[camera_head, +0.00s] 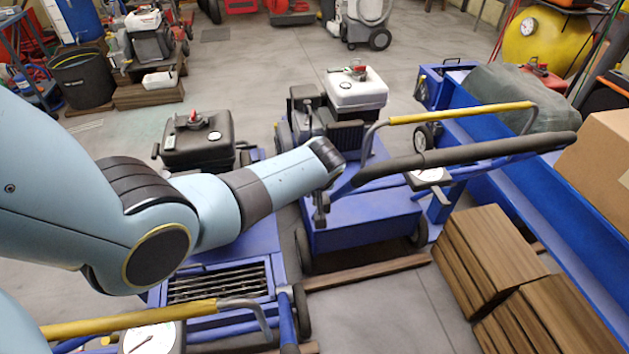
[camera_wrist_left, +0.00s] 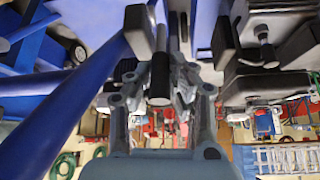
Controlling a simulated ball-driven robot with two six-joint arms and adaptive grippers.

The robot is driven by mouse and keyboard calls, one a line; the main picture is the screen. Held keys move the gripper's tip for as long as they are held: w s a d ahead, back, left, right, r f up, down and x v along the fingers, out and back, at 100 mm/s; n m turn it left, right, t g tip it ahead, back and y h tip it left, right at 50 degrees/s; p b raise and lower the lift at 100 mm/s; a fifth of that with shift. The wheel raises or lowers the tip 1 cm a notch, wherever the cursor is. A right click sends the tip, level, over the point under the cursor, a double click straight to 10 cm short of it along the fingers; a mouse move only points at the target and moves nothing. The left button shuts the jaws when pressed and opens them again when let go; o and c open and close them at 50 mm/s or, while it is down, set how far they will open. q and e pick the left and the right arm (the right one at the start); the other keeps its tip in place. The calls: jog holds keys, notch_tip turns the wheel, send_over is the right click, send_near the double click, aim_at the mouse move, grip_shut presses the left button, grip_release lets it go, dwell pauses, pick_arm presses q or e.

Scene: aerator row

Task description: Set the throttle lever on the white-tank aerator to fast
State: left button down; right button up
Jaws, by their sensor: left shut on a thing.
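The white-tank aerator stands right of centre in the head view, with its white tank (camera_head: 357,90) on a dark engine and a blue deck (camera_head: 365,222). Its black handlebar (camera_head: 470,157) and yellow bail bar (camera_head: 462,112) reach right, with a round dial (camera_head: 428,178) beneath. My left arm crosses from the left; its gripper (camera_head: 319,208) is low at the deck's left side, mostly hidden by the wrist. In the left wrist view the gripper (camera_wrist_left: 160,92) is shut on a dark rod with a round end, seemingly the throttle lever (camera_wrist_left: 160,75). The lever's setting cannot be read. My right gripper is out of view.
A black-tank aerator (camera_head: 198,140) stands close on the left, partly behind my arm. Stacked wooden boards (camera_head: 490,255), a long blue trough (camera_head: 560,200) and a cardboard box (camera_head: 605,160) crowd the right. Open grey floor (camera_head: 255,75) lies behind the machines.

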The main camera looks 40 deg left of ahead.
pick_arm(q)
jog(key=shift+s+d+y, duration=0.1)
jog(key=shift+d+y, duration=0.1)
jog(key=shift+y, duration=0.1)
jog(key=c, duration=1.2)
grip_release()
jog(key=shift+r, duration=4.95)
